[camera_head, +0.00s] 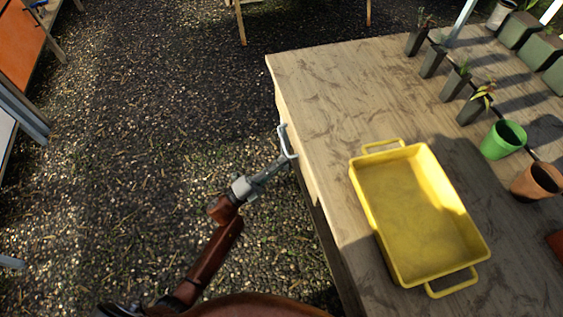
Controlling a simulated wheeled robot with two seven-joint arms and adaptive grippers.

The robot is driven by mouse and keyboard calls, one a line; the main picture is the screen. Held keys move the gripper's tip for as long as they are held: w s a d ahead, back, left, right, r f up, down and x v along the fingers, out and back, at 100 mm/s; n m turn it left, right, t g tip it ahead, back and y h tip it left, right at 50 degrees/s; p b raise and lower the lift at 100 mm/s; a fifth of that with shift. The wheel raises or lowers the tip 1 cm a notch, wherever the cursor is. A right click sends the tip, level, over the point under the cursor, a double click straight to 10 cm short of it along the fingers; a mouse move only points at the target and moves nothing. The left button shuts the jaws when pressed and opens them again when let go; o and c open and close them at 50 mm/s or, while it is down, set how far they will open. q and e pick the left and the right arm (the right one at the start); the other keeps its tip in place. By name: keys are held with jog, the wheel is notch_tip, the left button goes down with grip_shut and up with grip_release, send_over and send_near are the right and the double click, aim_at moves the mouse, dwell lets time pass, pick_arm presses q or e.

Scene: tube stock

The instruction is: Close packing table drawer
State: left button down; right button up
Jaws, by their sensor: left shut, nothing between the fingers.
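The wooden packing table (340,85) fills the right half of the head view. Its drawer shows as a pale front (304,178) along the table's left side, seen steeply from above. A light metal handle (288,142) stands out from that front. I see no clear gap between the drawer front and the tabletop, but how far it stands out is hard to tell. My left gripper (283,164) is shut and empty, with its fingertips at the handle; whether they touch it I cannot tell. My right gripper is out of view.
A yellow tray (385,151) with two handles lies on the table. Several dark plant pots, a green pot (503,139) and a terracotta pot (537,180) stand to its right. The gravel floor (150,130) left of the table is open.

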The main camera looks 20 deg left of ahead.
pick_arm(q)
jog(key=p+v, duration=0.1)
jog(key=v, duration=1.3)
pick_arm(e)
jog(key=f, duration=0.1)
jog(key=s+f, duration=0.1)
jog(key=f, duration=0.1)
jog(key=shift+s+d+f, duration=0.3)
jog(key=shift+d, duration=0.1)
